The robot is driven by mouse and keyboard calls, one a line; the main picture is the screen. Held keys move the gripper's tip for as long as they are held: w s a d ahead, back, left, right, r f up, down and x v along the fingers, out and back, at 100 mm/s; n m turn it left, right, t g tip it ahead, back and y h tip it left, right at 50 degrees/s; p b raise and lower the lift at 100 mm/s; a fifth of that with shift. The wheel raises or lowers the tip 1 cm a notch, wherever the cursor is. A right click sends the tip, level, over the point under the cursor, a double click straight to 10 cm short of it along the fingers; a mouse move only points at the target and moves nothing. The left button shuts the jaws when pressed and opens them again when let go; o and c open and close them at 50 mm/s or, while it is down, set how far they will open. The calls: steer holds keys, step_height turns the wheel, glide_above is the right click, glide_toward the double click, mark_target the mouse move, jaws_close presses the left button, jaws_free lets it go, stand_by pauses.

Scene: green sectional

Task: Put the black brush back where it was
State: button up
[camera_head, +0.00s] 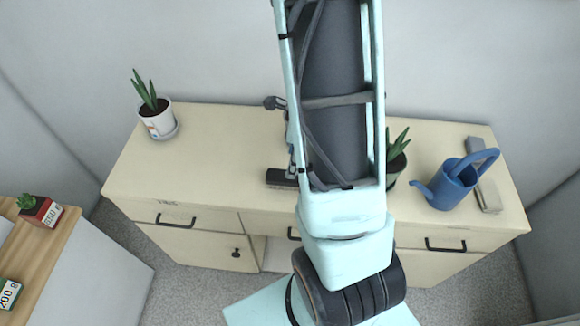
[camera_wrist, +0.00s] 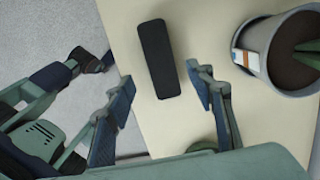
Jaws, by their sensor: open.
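The black brush (camera_head: 281,179) lies on the cream cabinet top (camera_head: 225,150), close to its front edge and just left of my arm in the head view. In the wrist view the brush (camera_wrist: 158,58) is a dark, rounded bar lying flat on the pale top. My gripper (camera_wrist: 160,82) is open, with its two fingers apart. In the wrist view the near end of the brush appears between the fingertips, but I cannot tell the height gap. The gripper holds nothing. In the head view my arm hides most of the gripper.
A white potted plant (camera_head: 159,117) stands at the back left; a pot (camera_wrist: 277,50) is close right of my gripper. A second plant (camera_head: 397,158) is partly behind my arm. A blue watering can (camera_head: 453,183) and grey items (camera_head: 489,195) are at right. Left of centre is clear.

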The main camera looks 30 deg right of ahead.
steer(key=r, duration=0.4)
steer(key=shift+s+d, duration=0.15)
steer(key=shift+d, duration=0.15)
steer(key=shift+d, duration=0.1)
